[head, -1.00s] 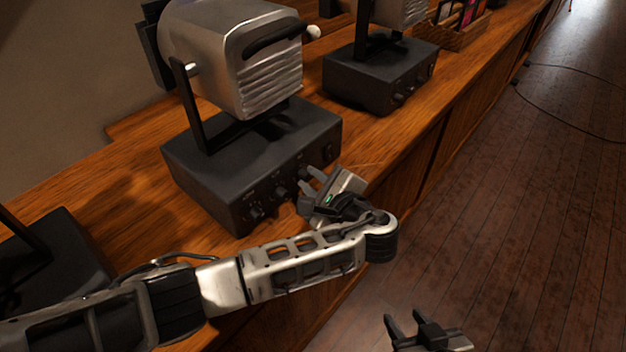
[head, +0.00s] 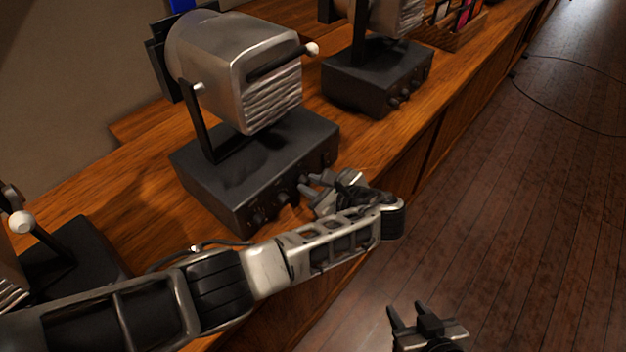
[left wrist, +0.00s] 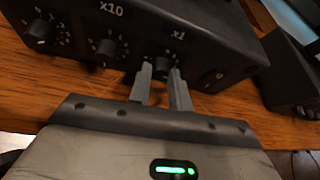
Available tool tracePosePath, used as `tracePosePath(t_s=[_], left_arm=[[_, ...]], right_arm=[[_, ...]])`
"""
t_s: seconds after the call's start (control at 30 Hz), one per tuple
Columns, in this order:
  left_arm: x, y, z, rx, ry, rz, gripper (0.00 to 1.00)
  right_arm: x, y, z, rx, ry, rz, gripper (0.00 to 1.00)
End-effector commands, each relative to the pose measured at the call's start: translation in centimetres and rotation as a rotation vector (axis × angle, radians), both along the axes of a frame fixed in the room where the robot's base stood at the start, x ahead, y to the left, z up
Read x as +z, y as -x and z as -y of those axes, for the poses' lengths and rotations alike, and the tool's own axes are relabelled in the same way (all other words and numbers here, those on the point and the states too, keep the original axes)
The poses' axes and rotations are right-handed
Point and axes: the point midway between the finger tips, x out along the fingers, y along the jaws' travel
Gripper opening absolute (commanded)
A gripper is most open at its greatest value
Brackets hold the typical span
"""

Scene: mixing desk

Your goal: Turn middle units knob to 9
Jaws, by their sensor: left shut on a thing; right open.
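The middle unit is a dark box (head: 240,165) with a silver lamp-like head (head: 235,70) on a bracket. In the left wrist view its front panel (left wrist: 205,45) has a row of dark knobs with white marks, including an x10 knob (left wrist: 105,49) and an x1 knob (left wrist: 164,64). My left gripper (head: 305,187) is at that panel; in the left wrist view its fingers (left wrist: 160,72) are shut on the x1 units knob, one on each side. The fingers partly hide the knob and its scale, so its setting cannot be read. My right gripper (head: 407,314) is open and empty above the floor.
A similar unit (head: 375,80) stands farther along the wooden desk (head: 135,215), and another (head: 75,260) is at the lower left. A wooden box of coloured items (head: 455,28) is at the back. A cable (head: 560,110) lies on the floor.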

Motion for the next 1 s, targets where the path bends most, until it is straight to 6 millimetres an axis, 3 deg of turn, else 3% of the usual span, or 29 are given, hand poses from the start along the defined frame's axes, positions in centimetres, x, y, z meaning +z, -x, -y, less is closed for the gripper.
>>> tracePosePath(t_s=[0.7,0.73,0.8,1.0], left_arm=[[-0.04,-0.09,0.05,-0.002,-0.050,-0.070,0.00],[-0.04,-0.09,0.05,-0.002,-0.050,-0.070,0.28],[-0.05,-0.08,0.04,-0.001,-0.050,-0.070,0.41],[-0.02,-0.08,0.04,0.000,-0.051,-0.070,0.41]], right_arm=[[-0.05,0.15,-0.08,-0.006,-0.004,-0.007,0.42],[-0.05,0.16,-0.10,-0.006,-0.004,-0.007,0.42],[-0.05,0.17,-0.15,-0.005,-0.005,-0.007,0.42],[0.01,0.17,-0.24,-0.003,-0.006,-0.007,0.42]])
